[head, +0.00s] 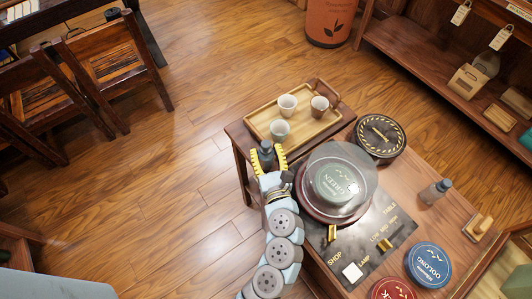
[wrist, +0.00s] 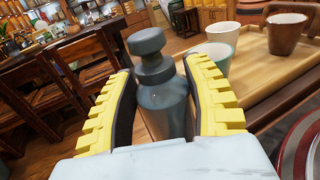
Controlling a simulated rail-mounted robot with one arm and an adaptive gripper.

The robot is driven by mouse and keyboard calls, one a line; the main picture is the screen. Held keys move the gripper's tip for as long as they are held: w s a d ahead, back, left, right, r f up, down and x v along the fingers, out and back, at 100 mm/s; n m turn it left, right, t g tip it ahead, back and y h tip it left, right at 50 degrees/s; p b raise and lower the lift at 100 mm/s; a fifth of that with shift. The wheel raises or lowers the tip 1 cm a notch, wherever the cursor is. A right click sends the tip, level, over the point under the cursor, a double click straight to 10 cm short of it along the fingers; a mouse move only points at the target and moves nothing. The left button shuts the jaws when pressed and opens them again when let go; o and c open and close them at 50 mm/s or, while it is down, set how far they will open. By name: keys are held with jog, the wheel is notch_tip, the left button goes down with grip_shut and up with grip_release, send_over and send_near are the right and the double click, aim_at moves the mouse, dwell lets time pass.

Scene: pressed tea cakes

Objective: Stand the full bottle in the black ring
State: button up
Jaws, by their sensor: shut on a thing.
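My gripper (head: 268,160) has its yellow ribbed fingers shut on a grey bottle (head: 266,147) with a dark cap, off the left edge of the table. In the wrist view the bottle (wrist: 168,105) stands roughly upright between the fingers (wrist: 162,85). Its lower end is hidden by my gripper, and its fill level cannot be told. A similar grey bottle (head: 436,191) stands on the right of the table. A round black piece (head: 380,137) with a yellow-striped ring on top sits at the table's back; I cannot tell whether it is the black ring.
A wooden tray (head: 262,122) with three cups stands at the table's back left. A clear dome (head: 355,160) covers a green tea cake beside my arm. A dark panel (head: 380,265) with switches and blue (head: 428,265) and red (head: 393,290) tins lie nearer.

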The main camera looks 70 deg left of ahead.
aim_at(259, 154)
jog(key=s+d+r+p, duration=0.8)
jog(key=s+d+r, duration=0.1)
jog(key=d+r, duration=0.1)
jog(key=shift+d+r, duration=0.25)
jog(key=shift+r, duration=0.05)
jog(key=shift+s, duration=0.1)
